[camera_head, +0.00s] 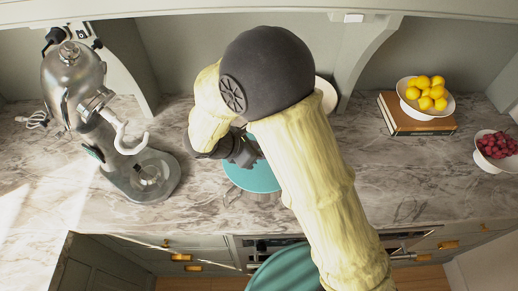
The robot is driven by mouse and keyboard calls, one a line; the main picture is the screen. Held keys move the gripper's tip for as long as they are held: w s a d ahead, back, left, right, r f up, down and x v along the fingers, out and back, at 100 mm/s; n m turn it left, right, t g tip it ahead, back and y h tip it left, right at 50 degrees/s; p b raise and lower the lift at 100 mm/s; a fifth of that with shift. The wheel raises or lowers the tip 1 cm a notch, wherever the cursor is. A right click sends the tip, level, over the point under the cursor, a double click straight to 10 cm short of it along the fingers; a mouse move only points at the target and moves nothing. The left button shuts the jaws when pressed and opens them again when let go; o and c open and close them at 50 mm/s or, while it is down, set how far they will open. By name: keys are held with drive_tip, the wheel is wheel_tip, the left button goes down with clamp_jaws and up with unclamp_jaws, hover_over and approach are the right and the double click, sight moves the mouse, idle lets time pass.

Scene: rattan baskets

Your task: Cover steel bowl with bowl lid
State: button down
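My gripper (243,156) is a dark shape over the middle of the counter, mostly hidden by my own arm. I cannot make out its fingers or whether it holds anything. A flat teal round thing (252,178) shows beneath and just in front of it, partly covered by the arm. I cannot tell whether this is the bowl lid, or whether it touches the gripper.
The stand mixer (86,98) stands at the left. A pale round dish (326,94) is partly hidden behind my arm. Books (408,123) bear a bowl of lemons (425,94) at the right, near a bowl of red fruit (496,148). Marble counter (400,185) is clear right of the arm.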

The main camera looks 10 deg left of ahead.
drive_tip(key=shift+f+b, duration=0.55)
drive_tip(key=shift+f, duration=0.25)
drive_tip(key=c, duration=1.1)
unclamp_jaws()
drive_tip(key=b+v, duration=0.3)
drive_tip(key=v, duration=1.4)
drive_tip(key=shift+a+r, duration=0.1)
drive_tip(key=shift+r, duration=0.05)
